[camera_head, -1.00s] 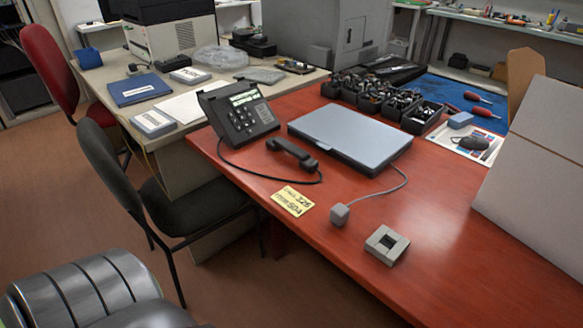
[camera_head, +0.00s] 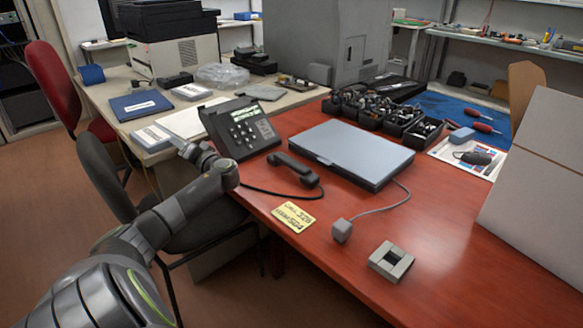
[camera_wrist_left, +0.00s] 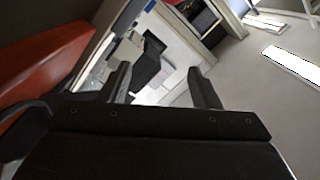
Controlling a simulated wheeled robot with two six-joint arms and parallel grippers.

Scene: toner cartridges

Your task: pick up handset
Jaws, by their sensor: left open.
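The black handset (camera_head: 293,168) lies off its cradle on the red desk, in front of the black desk phone (camera_head: 239,127). Its dark cord curls over the desk near the front edge. My left gripper (camera_head: 180,143) is at the desk's left edge, beside and in front of the phone, left of the handset. It is apart from the handset. In the left wrist view the two fingers (camera_wrist_left: 159,72) stand wide apart with nothing between them. I cannot make out the handset in that view. My right gripper is not in view.
A closed grey laptop (camera_head: 350,151) lies right of the handset. Black bins (camera_head: 374,112) stand behind. A black chair (camera_head: 110,178) is left of the desk.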

